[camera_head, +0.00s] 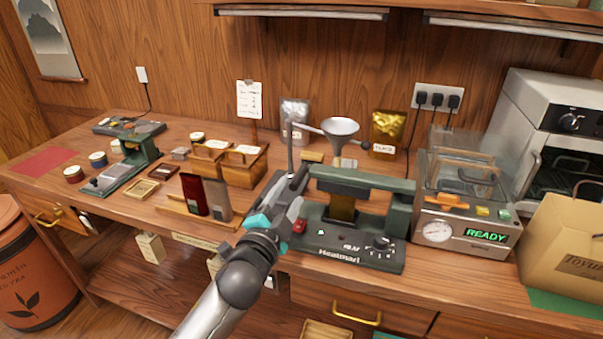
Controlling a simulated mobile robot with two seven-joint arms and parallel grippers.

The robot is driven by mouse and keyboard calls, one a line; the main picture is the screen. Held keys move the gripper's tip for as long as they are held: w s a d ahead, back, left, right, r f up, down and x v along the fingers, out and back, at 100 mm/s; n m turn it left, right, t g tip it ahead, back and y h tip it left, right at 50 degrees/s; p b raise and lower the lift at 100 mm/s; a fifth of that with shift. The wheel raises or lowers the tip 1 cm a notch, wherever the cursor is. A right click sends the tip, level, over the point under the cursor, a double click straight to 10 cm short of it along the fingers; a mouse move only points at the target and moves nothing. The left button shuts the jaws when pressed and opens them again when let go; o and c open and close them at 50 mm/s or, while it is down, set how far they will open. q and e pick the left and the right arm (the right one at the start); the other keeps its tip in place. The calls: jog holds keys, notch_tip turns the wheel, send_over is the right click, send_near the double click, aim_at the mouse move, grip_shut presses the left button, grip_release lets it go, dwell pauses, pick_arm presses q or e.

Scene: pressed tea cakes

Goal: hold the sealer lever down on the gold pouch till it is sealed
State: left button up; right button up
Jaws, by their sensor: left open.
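The dark green heat sealer (345,258) stands at the front of the bench, with a red button, a small green light and a knob. Its lever (365,181) is a long green bar across the top. A dull gold pouch (342,207) shows below the lever, partly covered by it; I cannot tell whether the jaws press it. My left gripper (298,182) is open at the sealer's left end, near the lever's left end. I cannot tell whether it touches the lever. My right gripper is not in view.
A gold pouch (388,131) and a silver pouch (295,113) stand at the back beside a funnel (340,127). A machine with a READY display (487,235) is close on the right. Red and grey packets stand left of my gripper. A tan bag (575,245) stands far right.

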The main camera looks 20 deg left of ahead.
aim_at(302, 169)
pick_arm(q)
jog(key=w+b, duration=0.1)
jog(key=w, duration=0.8)
jog(key=shift+d, duration=0.15)
grip_shut()
dwell(1.3)
